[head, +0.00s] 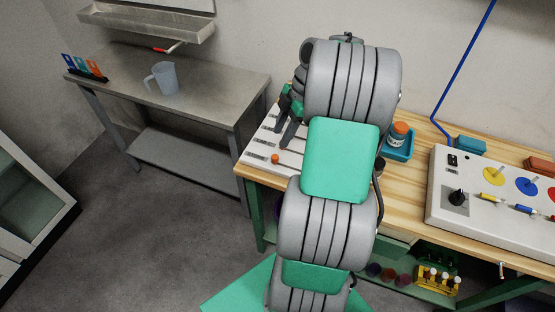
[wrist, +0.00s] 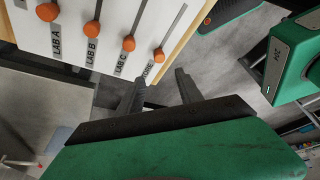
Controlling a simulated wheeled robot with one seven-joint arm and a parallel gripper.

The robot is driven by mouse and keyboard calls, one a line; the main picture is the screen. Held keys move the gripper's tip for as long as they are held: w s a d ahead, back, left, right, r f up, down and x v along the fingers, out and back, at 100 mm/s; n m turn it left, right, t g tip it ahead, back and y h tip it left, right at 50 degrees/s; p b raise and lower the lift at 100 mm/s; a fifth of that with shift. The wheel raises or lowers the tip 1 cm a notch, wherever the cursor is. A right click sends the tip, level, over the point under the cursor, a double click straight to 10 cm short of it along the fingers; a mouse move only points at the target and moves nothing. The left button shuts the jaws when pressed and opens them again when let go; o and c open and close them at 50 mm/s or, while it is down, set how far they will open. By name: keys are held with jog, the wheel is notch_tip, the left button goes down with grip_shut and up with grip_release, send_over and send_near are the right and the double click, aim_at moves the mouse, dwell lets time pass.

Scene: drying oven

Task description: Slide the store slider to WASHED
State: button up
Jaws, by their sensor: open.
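The slider panel (wrist: 110,25) is white with grey slots and orange knobs, labelled LAB A, LAB B and LAB C. The store slider (wrist: 159,55) is the last knob, nearest the panel's edge, beside a partly hidden label that seems to read STORE. In the head view the panel (head: 257,161) lies on the bench's left end, with one orange knob (head: 275,158) visible. My gripper (wrist: 160,75) is open and empty, its fingertips near the store slider's label end; I cannot tell whether they touch the panel. It also shows in the head view (head: 284,131), partly behind my arm. No WASHED mark is readable.
A blue tray (head: 400,148) with an orange-labelled jar (head: 398,134) stands right of my arm. A control box (head: 490,200) with coloured dials is farther right. A metal table (head: 130,85) with a jug (head: 162,78) stands at left. Floor is clear between.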

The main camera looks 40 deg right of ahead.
aim_at(276, 156)
jog(key=shift+n, duration=0.4)
jog(key=x, duration=0.5)
jog(key=d+p+x, duration=0.1)
jog(key=x, duration=0.2)
jog(key=shift+s+f, duration=0.3)
jog(key=shift+f, duration=0.05)
grip_shut()
dwell(0.5)
